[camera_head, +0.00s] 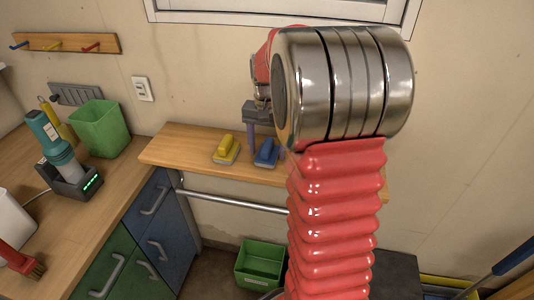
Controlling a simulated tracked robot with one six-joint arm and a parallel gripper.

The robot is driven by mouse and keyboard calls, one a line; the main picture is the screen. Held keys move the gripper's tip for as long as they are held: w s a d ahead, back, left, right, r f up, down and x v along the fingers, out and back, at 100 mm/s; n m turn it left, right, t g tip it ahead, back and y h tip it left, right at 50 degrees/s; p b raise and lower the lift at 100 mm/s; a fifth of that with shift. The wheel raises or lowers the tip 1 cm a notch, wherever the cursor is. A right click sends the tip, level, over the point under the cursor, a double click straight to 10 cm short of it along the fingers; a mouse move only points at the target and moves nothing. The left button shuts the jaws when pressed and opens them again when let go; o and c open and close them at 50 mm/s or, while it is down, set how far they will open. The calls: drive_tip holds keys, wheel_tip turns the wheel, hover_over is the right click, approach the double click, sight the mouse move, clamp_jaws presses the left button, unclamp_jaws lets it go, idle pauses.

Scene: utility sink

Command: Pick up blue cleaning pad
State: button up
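I cannot tell whether the finger touches the pad or how far the fingers are apart.
The wooden shelf (180,146) is clear at its left end, with a metal rail (232,201) below. The left counter holds a green bin (99,128) and a teal bottle-shaped device (50,138) in a dark dock. A green crate (260,263) stands on the floor.

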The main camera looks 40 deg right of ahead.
sight(268, 144)
drive_tip(key=c, duration=0.8)
drive_tip(key=shift+c, duration=0.2)
drive_tip(key=shift+r, duration=0.1)
wheel_tip(268, 144, up, 10)
drive_tip(key=shift+f, duration=0.1)
idle(0.3)
drive_tip(key=o, duration=0.6)
drive_tip(key=shift+c, duration=0.2)
drive_tip(key=c, duration=0.4)
drive_tip(key=shift+c, duration=0.2)
